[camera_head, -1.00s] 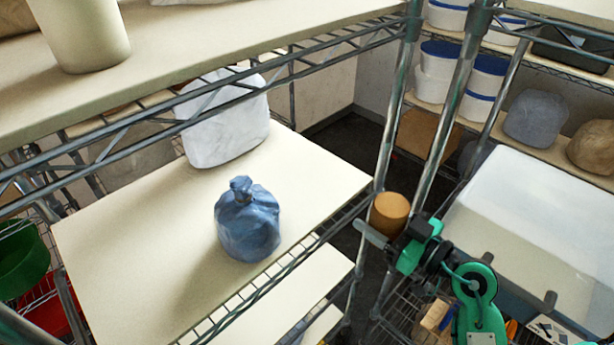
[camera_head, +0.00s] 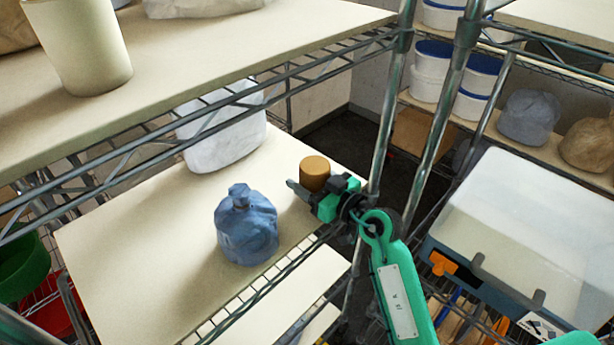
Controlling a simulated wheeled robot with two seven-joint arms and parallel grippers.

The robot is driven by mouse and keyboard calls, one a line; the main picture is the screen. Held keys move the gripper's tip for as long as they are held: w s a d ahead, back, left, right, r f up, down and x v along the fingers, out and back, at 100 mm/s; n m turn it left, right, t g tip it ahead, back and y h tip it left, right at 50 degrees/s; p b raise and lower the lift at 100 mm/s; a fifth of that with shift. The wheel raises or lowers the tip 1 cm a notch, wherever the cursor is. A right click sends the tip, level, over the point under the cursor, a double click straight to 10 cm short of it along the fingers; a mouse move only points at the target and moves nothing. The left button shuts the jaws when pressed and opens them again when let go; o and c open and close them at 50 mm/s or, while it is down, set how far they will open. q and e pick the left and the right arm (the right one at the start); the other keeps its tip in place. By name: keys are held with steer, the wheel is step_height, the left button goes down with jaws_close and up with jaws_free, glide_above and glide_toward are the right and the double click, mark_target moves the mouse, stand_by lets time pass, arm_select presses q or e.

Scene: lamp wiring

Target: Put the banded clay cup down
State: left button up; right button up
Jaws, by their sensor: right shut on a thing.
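The clay cup (camera_head: 314,172) is a small orange-brown cylinder, upright in my right gripper (camera_head: 318,190) over the right part of the middle shelf board (camera_head: 130,225). My right gripper is shut on it; its arm reaches in from the lower right. My left gripper is not in view.
A blue tied bag (camera_head: 246,228) stands on the board left of the gripper. A white bag (camera_head: 225,135) is behind it. Metal shelf posts (camera_head: 388,110) rise close to my right arm. The board's left part is clear.

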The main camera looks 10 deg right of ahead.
steer(key=shift+w+a+f, duration=0.2)
steer(key=shift+w+f, duration=0.05)
steer(key=shift+w, duration=0.15)
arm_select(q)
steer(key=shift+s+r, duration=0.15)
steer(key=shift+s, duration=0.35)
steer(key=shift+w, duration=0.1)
arm_select(e)
steer(key=shift+s, duration=0.1)
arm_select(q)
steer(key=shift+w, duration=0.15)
arm_select(e)
steer(key=shift+f, duration=0.2)
steer(key=o, duration=1.1)
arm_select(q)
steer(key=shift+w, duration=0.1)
arm_select(e)
steer(key=shift+o, duration=0.2)
steer(key=shift+r, duration=0.1)
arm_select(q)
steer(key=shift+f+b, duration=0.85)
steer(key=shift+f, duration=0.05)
arm_select(e)
steer(key=v, duration=1.2)
